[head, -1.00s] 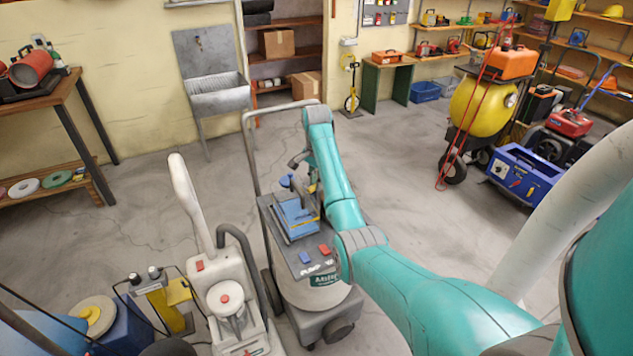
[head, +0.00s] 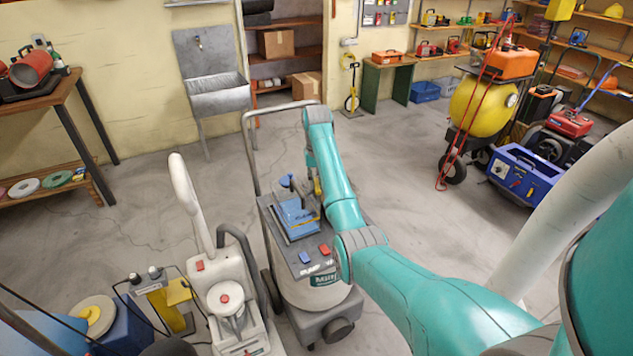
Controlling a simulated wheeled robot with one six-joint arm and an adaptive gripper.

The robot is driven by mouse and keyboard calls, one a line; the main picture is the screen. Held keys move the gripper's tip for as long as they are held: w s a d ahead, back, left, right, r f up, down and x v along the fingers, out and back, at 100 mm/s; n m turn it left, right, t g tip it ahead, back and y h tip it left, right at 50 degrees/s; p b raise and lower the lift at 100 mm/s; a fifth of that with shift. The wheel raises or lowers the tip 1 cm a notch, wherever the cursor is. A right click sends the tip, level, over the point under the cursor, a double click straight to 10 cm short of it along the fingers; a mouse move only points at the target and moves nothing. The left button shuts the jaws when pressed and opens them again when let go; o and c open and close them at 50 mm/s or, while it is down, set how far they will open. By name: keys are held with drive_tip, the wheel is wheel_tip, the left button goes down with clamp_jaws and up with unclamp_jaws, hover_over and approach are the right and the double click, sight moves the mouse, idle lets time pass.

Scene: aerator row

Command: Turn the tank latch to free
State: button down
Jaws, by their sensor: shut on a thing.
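The tank machine (head: 318,290) stands on the floor in front of me, with a grey rounded tank, a blue box and a panel with blue and red switches on top. My gripper (head: 311,188) is at the top of this machine, beside the blue box, mostly hidden by my teal arm. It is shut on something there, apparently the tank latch. The latch itself is too small and covered to make out, so its angle cannot be read. A small blue knob and a short dark post (head: 293,184) show just left of the gripper.
A tall grey handle (head: 249,150) rises behind the machine. A white upright cleaner (head: 228,292) stands close on its left, with a yellow-and-grey unit (head: 166,305) beyond. A yellow tank cart (head: 478,110) and blue toolbox (head: 522,175) stand at right. Floor between is clear.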

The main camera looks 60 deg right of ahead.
drive_tip(key=shift+n, duration=1.9)
drive_tip(key=c, duration=1.1)
unclamp_jaws()
drive_tip(key=shift+m, duration=0.4)
